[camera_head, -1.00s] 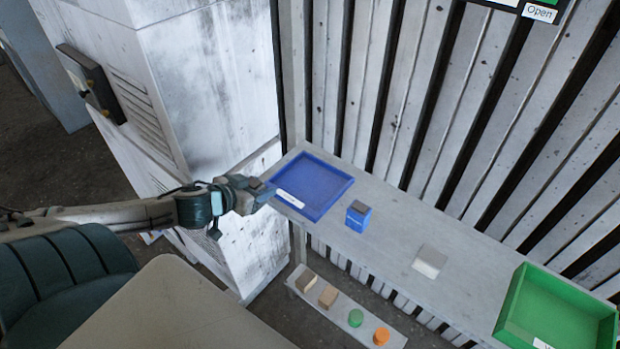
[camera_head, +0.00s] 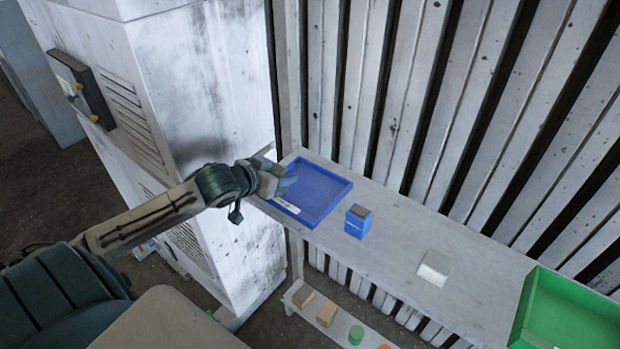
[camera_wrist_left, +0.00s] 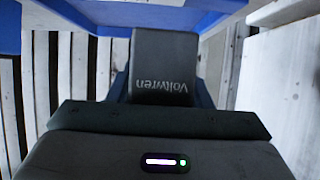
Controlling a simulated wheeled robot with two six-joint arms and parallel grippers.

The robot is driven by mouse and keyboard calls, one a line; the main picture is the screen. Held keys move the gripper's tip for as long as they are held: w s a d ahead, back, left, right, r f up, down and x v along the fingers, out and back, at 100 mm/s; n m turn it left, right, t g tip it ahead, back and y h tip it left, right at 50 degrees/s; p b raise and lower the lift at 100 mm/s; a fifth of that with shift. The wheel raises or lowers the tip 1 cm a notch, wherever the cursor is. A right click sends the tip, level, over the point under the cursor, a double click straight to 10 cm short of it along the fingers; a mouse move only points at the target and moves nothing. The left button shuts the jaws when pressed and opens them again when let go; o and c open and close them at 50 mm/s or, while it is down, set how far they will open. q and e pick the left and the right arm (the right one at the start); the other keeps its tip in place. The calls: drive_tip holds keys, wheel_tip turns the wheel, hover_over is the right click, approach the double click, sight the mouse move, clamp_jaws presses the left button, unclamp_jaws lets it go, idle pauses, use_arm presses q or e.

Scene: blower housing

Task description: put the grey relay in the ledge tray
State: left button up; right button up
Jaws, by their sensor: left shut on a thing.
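The grey relay (camera_wrist_left: 162,75) is a dark grey block with "Voltwren" lettering, upside down in the left wrist view. My left gripper (camera_head: 279,181) is shut on it; in the head view the hand mostly hides the relay. The hand is at the left edge of the blue tray (camera_head: 325,190), which sits on the long grey ledge and looks empty where visible. The tray's blue wall (camera_wrist_left: 150,12) also spans the top of the left wrist view. I cannot tell whether the relay touches the tray. My right gripper is not in view.
A blue box with a dark top (camera_head: 357,221) stands right of the tray. A pale block (camera_head: 433,268) and a green tray (camera_head: 565,310) are farther right. A lower shelf holds several small blocks and discs (camera_head: 327,313). A tall white cabinet (camera_head: 190,90) stands left.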

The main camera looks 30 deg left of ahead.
use_arm(q)
drive_tip(key=w+d, duration=0.1)
drive_tip(key=w, duration=0.1)
drive_tip(key=w+d+p, duration=0.1)
drive_tip(key=w, duration=0.1)
drive_tip(key=w+d+p, duration=0.1)
drive_tip(key=w, duration=0.2)
drive_tip(key=shift+d+f, duration=0.2)
drive_tip(key=shift+w+d+f, duration=0.2)
drive_tip(key=shift+w+d, duration=0.05)
drive_tip(key=shift+w, duration=0.15)
wheel_tip(320, 180, down, 3)
drive_tip(key=shift+p, duration=0.8)
drive_tip(key=shift+f, duration=0.25)
drive_tip(key=o, duration=1)
drive_tip(key=shift+f, duration=0.1)
drive_tip(key=shift+o, duration=0.2)
drive_tip(key=shift+s, duration=0.1)
